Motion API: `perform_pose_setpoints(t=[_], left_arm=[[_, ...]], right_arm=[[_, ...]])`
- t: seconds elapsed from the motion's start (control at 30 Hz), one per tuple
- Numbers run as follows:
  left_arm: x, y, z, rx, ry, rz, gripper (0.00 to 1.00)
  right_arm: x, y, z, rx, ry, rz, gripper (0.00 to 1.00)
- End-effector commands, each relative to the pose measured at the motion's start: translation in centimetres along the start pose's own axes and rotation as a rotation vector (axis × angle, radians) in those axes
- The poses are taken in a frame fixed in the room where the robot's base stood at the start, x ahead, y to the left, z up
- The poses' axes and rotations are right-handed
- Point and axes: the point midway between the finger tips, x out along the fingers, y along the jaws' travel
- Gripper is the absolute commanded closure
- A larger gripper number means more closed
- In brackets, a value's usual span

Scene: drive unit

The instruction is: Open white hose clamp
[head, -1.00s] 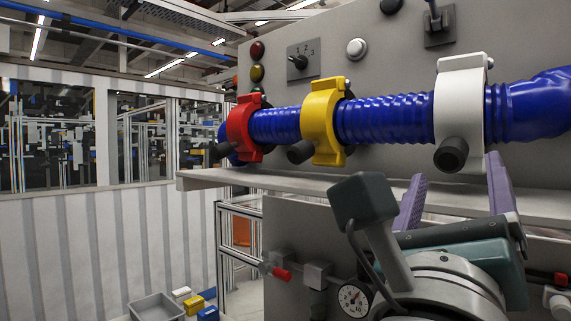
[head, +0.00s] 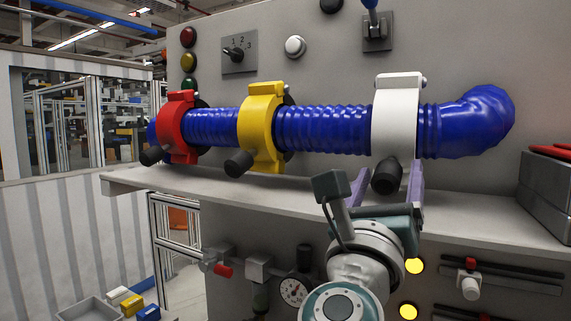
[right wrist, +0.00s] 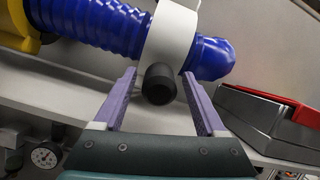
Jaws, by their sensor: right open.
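The white hose clamp (head: 396,118) sits around the blue hose (head: 325,129) at its right part, with a black knob (head: 386,177) at its lower front. My right gripper (head: 387,188) is just below and in front of that knob, open. In the right wrist view the black knob (right wrist: 159,84) shows between the two purple fingertips of my right gripper (right wrist: 159,82), and the white clamp (right wrist: 172,35) is beyond it. I cannot tell whether the fingers touch the knob. My left gripper is not in view.
A yellow clamp (head: 262,127) and a red clamp (head: 178,128) sit further left on the hose. A shelf (head: 470,205) runs beneath it. A grey box with a red handle (head: 549,190) stands on the shelf at the right.

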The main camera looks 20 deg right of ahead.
Motion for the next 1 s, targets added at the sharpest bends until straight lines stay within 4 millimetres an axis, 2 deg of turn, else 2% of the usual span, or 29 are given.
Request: perform_pose_setpoints(t=[0.17,0.8,0.83,1.0], left_arm=[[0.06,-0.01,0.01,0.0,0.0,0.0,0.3],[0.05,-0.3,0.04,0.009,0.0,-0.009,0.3],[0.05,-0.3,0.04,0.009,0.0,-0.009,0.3],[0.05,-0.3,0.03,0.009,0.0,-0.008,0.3]], right_arm=[[-0.02,0.01,-0.06,0.0,0.0,0.0,0.27],[-0.05,0.0,-0.03,-0.001,-0.001,0.0,0.97],[-0.05,-0.01,-0.03,-0.001,-0.001,0.0,1.0],[-0.05,-0.01,-0.03,-0.001,-0.001,-0.001,1.0]])
